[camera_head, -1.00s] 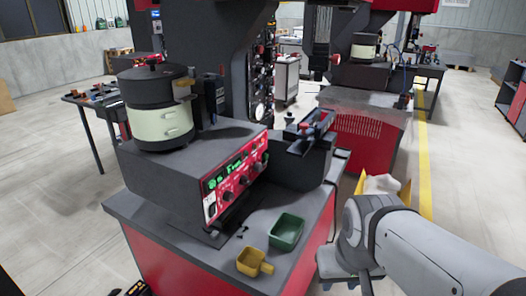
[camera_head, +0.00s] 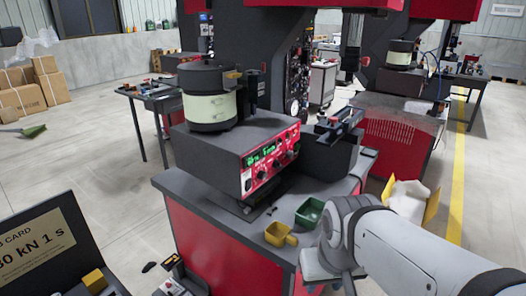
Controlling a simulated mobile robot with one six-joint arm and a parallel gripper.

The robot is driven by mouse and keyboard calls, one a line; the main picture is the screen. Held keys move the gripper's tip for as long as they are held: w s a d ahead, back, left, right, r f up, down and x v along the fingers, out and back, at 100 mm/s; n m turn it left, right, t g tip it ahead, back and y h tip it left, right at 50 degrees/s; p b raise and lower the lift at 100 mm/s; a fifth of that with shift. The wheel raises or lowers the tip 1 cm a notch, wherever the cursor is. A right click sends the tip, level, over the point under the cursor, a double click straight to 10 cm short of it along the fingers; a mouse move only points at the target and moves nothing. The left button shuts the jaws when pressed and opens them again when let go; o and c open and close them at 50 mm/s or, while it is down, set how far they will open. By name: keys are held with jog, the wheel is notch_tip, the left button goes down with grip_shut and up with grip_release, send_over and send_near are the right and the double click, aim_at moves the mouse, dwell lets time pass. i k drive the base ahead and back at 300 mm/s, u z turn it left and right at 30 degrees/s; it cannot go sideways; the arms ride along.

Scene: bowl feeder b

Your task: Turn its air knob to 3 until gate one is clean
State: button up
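The bowl feeder (camera_head: 209,100), a dark drum with a pale green band, stands on a dark control box (camera_head: 228,150). The box's red front panel (camera_head: 271,162) has a green lit display and several dark knobs. I cannot tell which one is the air knob or read its setting. A dark track unit with a red part (camera_head: 340,125) stands right of the box; gate one is not distinguishable. My arm reaches in from the lower right. My gripper (camera_head: 330,280) is only partly seen at the bottom, below the wrist, apart from the panel; its fingers are not clear.
A yellow scoop (camera_head: 280,235) and a green tray (camera_head: 310,212) sit on the bench's front, near my arm. A card stand (camera_head: 45,245) is at lower left. An open carton (camera_head: 410,197) stands on the floor behind my arm.

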aim_at(290, 155)
jog(key=u, duration=2.25)
jog(key=k, duration=1.05)
jog(key=z, duration=1.8)
jog(key=i, duration=1.5)
jog(key=z, duration=0.05)
